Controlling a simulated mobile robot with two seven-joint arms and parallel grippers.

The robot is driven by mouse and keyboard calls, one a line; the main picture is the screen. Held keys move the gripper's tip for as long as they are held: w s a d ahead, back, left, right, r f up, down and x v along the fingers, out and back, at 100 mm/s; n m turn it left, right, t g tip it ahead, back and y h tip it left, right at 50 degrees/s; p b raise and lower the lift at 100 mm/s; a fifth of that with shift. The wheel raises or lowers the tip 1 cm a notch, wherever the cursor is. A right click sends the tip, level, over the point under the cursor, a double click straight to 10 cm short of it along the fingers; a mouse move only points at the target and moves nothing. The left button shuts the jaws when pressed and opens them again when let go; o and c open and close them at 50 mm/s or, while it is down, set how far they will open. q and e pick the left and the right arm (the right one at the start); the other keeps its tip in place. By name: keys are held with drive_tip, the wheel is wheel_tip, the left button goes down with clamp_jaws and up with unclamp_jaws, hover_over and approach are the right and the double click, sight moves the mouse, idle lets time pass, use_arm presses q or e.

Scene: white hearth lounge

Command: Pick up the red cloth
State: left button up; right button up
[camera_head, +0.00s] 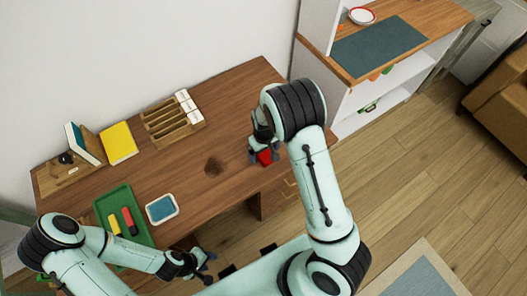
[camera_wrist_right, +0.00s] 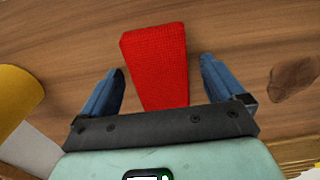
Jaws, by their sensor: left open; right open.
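The red cloth (camera_wrist_right: 155,62) lies on the wooden desk (camera_head: 193,157) as a folded block with a knitted-looking surface. In the head view only a small part of the cloth (camera_head: 265,157) shows near the desk's right end, beneath my right gripper (camera_head: 262,156). In the right wrist view my right gripper (camera_wrist_right: 160,85) is open, with one blue finger on each side of the cloth. The fingers look apart from its sides. My left gripper (camera_head: 204,268) is open and empty near the desk's front edge, away from the cloth.
A green tray (camera_head: 143,232) with red and yellow items and a white-rimmed blue dish (camera_head: 161,209) stand at the desk's front left. A wooden organizer (camera_head: 172,122), yellow book (camera_head: 118,143) and bookend stand along the back. A white shelf (camera_head: 385,105) stands right of the desk.

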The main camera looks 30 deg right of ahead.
drive_tip(key=c, duration=1.1)
drive_tip(key=shift+o, duration=0.2)
drive_tip(key=shift+r, duration=0.1)
use_arm(q)
drive_tip(key=shift+w+r+p, duration=1.05)
drive_tip(key=shift+w+r, duration=0.3)
drive_tip(key=shift+r, duration=0.1)
use_arm(e)
wheel_tip(320, 180, up, 20)
